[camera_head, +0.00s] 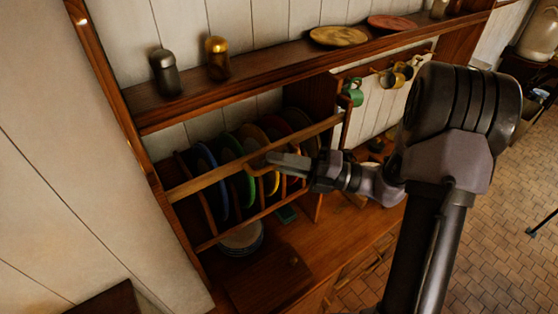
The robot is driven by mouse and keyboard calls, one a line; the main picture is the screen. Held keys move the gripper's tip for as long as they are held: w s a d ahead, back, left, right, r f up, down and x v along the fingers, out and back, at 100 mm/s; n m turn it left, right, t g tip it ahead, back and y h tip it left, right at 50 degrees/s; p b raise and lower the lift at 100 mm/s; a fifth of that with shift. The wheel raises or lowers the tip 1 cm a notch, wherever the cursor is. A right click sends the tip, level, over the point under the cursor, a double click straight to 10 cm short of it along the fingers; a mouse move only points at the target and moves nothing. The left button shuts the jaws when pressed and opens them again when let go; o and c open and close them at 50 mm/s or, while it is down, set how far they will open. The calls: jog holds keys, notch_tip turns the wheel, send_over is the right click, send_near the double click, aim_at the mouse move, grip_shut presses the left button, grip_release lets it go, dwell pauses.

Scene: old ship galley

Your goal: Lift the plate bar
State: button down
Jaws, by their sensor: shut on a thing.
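The plate bar (215,177) is a long wooden rail that slants across the front of the plate rack. Several coloured plates stand on edge behind it, among them a blue plate (205,162), a green plate (230,150) and a yellow plate (271,182). My gripper (270,158) reaches in from the right and is shut on the bar near its middle. The fingertips lie across the bar, and the arm hides part of the rack's right side. Contact details at the fingertips are too small to see.
A shelf (290,68) above holds a grey shaker (165,74), a gold shaker (217,58) and flat plates. Mugs (395,76) hang at the right. Stacked plates (241,239) stand on the wooden counter (335,240) below. Open tiled floor (480,235) lies at the right.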

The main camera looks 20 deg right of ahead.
jog(key=c, duration=1.8)
grip_release()
jog(key=shift+w+d+r, duration=0.1)
jog(key=shift+w+r, duration=0.05)
jog(key=shift+r, duration=0.15)
jog(key=shift+o, duration=0.3)
jog(key=shift+f, duration=0.1)
jog(key=b+v, duration=0.2)
jog(key=v, duration=1.5)
jog(key=shift+s, duration=0.25)
jog(key=shift+d+f, duration=0.1)
